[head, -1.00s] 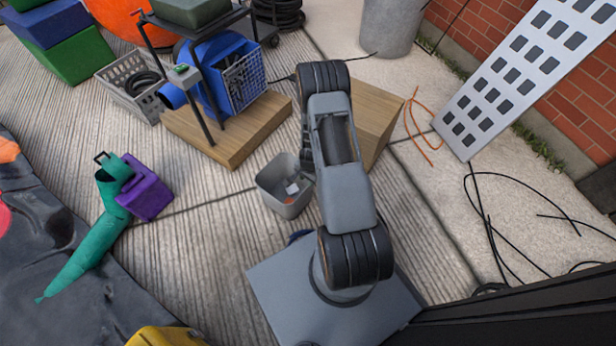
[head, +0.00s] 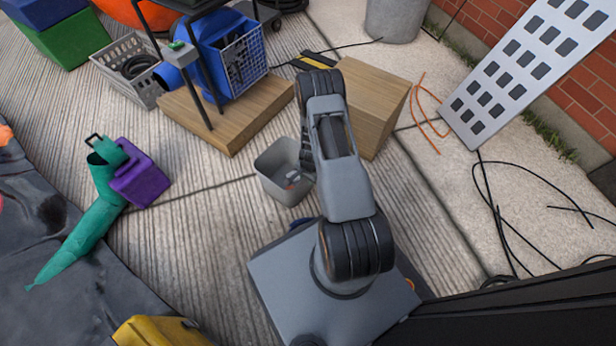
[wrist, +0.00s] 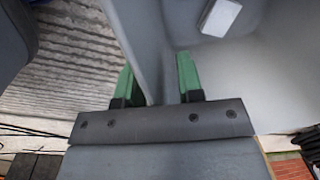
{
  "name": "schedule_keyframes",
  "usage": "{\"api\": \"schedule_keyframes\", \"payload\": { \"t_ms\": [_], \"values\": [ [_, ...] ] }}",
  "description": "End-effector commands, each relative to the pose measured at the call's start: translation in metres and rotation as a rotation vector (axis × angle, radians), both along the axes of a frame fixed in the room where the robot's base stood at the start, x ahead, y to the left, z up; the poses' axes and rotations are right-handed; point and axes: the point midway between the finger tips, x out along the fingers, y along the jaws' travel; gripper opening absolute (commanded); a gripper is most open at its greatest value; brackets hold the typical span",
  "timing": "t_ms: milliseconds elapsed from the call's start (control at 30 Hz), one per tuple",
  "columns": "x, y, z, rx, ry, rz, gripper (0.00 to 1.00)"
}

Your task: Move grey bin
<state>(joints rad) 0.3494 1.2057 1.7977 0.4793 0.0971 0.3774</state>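The grey bin (head: 272,184) stands upright on the ribbed concrete, left of my arm in the head view. A few small items lie inside it. In the wrist view the bin's wall (wrist: 138,35) runs between the two green fingers of my gripper (wrist: 157,80), one outside the bin and one inside. The fingers stand apart, open around the wall; I cannot tell whether either touches it. A small pale item (wrist: 220,17) shows inside the bin there. In the head view my arm partly hides the bin's right side and the fingers.
A wooden platform (head: 250,128) bearing a cart and blue crate is close behind the bin. A wooden box (head: 382,95) stands behind my arm. A purple box (head: 141,185) and green tube (head: 75,242) lie left. Black cables (head: 490,210) lie right.

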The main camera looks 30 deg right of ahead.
Motion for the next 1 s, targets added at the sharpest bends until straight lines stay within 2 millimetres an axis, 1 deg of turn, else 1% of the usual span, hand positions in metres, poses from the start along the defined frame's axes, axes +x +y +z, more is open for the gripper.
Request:
{"api": "schedule_keyframes", "payload": {
  "t_ms": [233, 500, 600, 1000],
  "values": [
    [-0.0001, 0.0001, 0.0, 0.0, 0.0, 0.0, 0.34],
    [-0.0003, 0.0001, 0.0, 0.0, 0.0, 0.0, 0.08],
    [-0.0003, 0.0001, 0.0, 0.001, 0.0, 0.0, 0.0],
    [-0.0004, 0.0, 0.0, 0.001, 0.001, 0.0, 0.0]
  ]
}}
